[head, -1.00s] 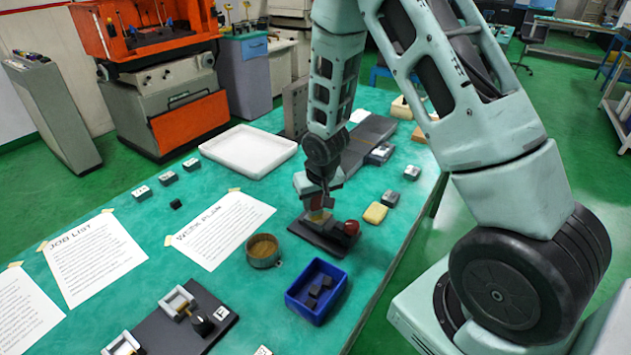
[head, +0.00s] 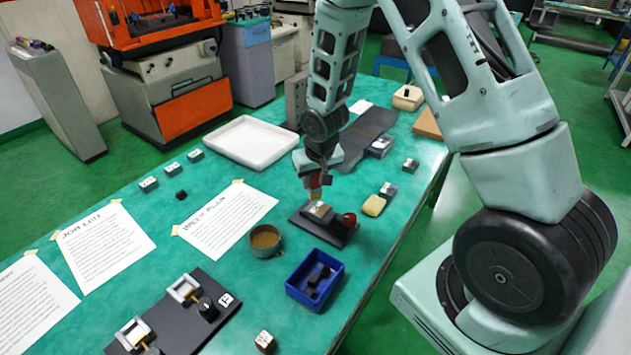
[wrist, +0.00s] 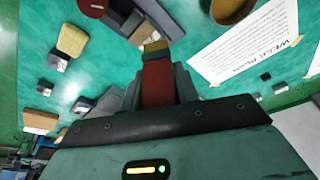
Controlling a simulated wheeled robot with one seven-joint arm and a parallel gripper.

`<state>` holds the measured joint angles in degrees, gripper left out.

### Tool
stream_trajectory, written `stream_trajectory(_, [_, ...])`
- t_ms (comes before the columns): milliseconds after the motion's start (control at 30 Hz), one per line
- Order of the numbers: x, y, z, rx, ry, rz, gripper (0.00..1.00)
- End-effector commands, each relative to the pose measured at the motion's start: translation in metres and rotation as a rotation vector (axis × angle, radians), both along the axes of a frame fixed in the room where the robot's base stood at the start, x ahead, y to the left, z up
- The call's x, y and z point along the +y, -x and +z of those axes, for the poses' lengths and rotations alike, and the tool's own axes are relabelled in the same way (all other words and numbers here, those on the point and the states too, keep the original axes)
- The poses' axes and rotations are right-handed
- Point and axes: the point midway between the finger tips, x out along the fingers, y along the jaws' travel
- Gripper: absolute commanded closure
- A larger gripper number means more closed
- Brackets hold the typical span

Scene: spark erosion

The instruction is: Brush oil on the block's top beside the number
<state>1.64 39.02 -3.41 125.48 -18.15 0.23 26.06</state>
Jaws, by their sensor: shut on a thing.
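My gripper (head: 317,172) is shut on a brush (head: 315,188) with a red handle and yellowish bristles. It hangs over a small block (head: 320,211) seated on a dark fixture plate (head: 318,231) with a red knob (head: 349,219). In the head view the bristle tip is just above or at the block's far edge; contact cannot be told. The wrist view shows the red handle (wrist: 158,86) between the jaws and the bristles (wrist: 156,46) over the fixture. The block's number and any oil on its top are too small to tell. A round pot with brownish contents (head: 265,240) stands left of the fixture.
A blue bin (head: 302,294) with dark pieces stands in front of the fixture, and a yellow sponge (head: 374,206) lies to its right. A white tray (head: 210,150), paper sheets (head: 190,232) and small blocks lie around. A dark clamp plate (head: 200,335) is at the front left.

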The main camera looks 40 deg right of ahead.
Motion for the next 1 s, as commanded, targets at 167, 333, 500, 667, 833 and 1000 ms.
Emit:
stream_trajectory(167, [0.0000,0.0000,0.0000,0.000,0.000,0.000,0.92])
stream_trajectory(333, [0.0000,0.0000,0.0000,0.000,0.000,0.000,0.92])
stream_trajectory(500, [0.0003,-0.0009,0.0034,0.002,-0.001,0.000,0.92])
stream_trajectory(667, [0.0010,-0.0039,0.0092,0.005,-0.005,0.001,0.92])
stream_trajectory(833, [0.0002,-0.0064,0.0089,0.004,-0.004,0.000,0.92])
stream_trajectory(1000, [-0.0008,-0.0075,0.0049,0.002,-0.001,0.000,0.92])
